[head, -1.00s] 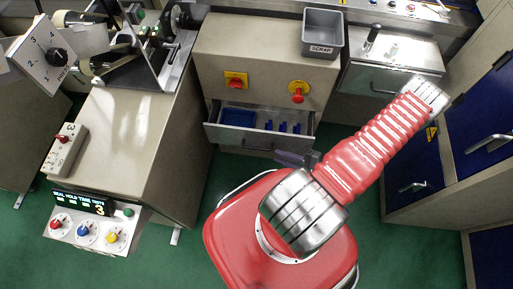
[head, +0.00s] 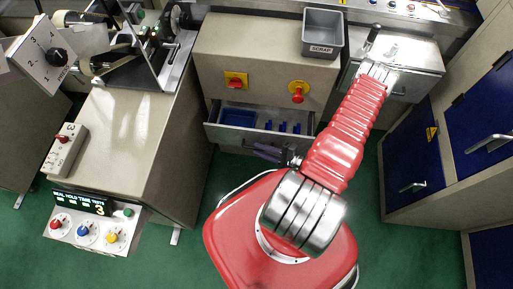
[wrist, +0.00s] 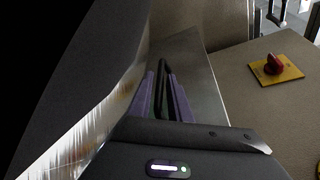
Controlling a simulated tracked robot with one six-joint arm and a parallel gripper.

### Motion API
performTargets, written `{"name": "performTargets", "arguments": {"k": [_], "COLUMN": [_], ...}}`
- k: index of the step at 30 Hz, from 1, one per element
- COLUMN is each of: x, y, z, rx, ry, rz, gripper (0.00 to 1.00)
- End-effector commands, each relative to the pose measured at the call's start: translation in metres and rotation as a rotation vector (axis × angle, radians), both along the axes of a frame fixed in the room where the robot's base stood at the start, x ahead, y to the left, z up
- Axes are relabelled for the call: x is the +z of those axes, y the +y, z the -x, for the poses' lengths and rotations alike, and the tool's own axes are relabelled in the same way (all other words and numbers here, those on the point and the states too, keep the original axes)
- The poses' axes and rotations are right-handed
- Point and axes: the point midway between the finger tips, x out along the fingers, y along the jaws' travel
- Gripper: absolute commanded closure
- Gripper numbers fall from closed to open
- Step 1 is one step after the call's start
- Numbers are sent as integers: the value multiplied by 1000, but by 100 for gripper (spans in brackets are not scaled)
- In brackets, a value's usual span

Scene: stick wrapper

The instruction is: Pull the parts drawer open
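The parts drawer (head: 222,133) in the beige cabinet stands pulled out in the head view. A blue bin (head: 238,117) and several small blue parts (head: 283,127) lie inside it. My gripper (head: 256,151) is low in front of the drawer front, its purple fingers pointing left near the handle. In the wrist view the two purple fingers (wrist: 164,88) stand apart, with a dark bar-like shape between them. The handle is mostly hidden by my gripper in the head view.
A grey scrap bin (head: 323,34) sits on the cabinet top. A yellow-backed red switch (head: 236,81) and red stop button (head: 298,93) are above the drawer. A control bench (head: 130,130) stands left and blue-doored cabinets (head: 410,160) right.

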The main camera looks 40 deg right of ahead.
Motion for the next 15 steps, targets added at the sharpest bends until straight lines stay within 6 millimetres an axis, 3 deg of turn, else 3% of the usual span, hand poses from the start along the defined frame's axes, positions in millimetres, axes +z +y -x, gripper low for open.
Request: {"name": "performTargets", "arguments": {"k": [7, 15], "x": [-4, -5], "y": [10, 11], "z": [-16, -20], "rx": [3, 0], "ry": [1, 0], "rz": [0, 1], "gripper": [83, 83]}}
